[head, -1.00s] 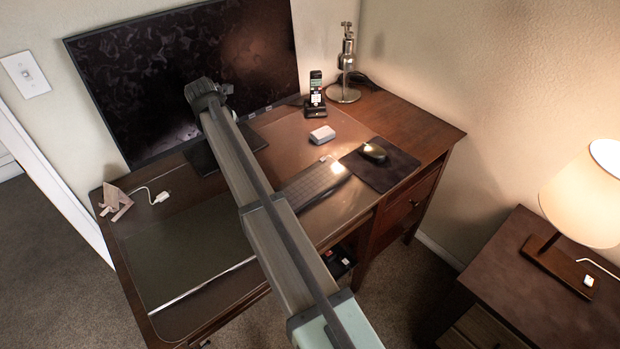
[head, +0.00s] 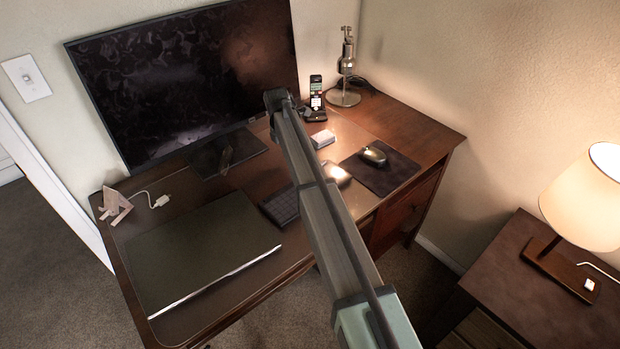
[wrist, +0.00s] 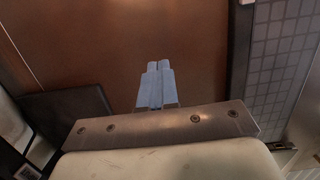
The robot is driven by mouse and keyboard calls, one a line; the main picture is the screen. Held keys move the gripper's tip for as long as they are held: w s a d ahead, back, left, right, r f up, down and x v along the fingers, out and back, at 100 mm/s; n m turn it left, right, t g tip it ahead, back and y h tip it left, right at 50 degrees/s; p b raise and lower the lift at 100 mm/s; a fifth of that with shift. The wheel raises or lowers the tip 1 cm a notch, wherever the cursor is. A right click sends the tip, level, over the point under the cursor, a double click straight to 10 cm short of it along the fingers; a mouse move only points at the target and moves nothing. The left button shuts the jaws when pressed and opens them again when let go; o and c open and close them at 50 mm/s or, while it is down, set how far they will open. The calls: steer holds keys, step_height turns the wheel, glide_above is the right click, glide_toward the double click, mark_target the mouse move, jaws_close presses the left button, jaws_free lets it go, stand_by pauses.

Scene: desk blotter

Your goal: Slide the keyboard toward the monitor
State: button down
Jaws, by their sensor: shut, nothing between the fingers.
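The dark keyboard (head: 281,204) lies on the desk, its left end showing left of my arm and its bright right end right of it; my arm hides its middle. In the wrist view its keys (wrist: 284,60) run down the right side. The monitor (head: 185,75) stands at the back of the desk on a dark flat base (head: 212,158). My gripper (wrist: 158,66) is shut and empty over bare brown surface, left of the keyboard and apart from it in the wrist view. In the head view my arm hides the fingers.
A mouse (head: 373,156) sits on a dark pad (head: 388,178) right of the keyboard. A small white box (head: 322,138) and a phone in its dock (head: 315,100) stand behind. A dark flat slab (head: 195,245) lies left. A lamp (head: 345,70) stands at the back right.

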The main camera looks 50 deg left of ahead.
steer(key=m, duration=0.3)
steer(key=shift+s+d+f+g+h, duration=0.15)
steer(key=shift+s+f+g+h, duration=0.05)
steer(key=shift+s+g+h, duration=0.15)
steer(key=m, duration=0.4)
steer(key=s+d+m, duration=0.1)
steer(key=shift+m+g, duration=0.25)
steer(key=shift+m, duration=0.15)
steer(key=m, duration=0.3)
steer(key=s+d+m+h, duration=0.1)
steer(key=m, duration=0.1)
steer(key=shift+g, duration=0.3)
steer(key=m, duration=0.4)
steer(key=shift+d+r, duration=0.1)
steer(key=shift+d, duration=0.1)
steer(key=d, duration=1.2)
steer(key=shift+s, duration=0.1)
steer(key=shift+f, duration=0.8)
steer(key=shift+f, duration=0.1)
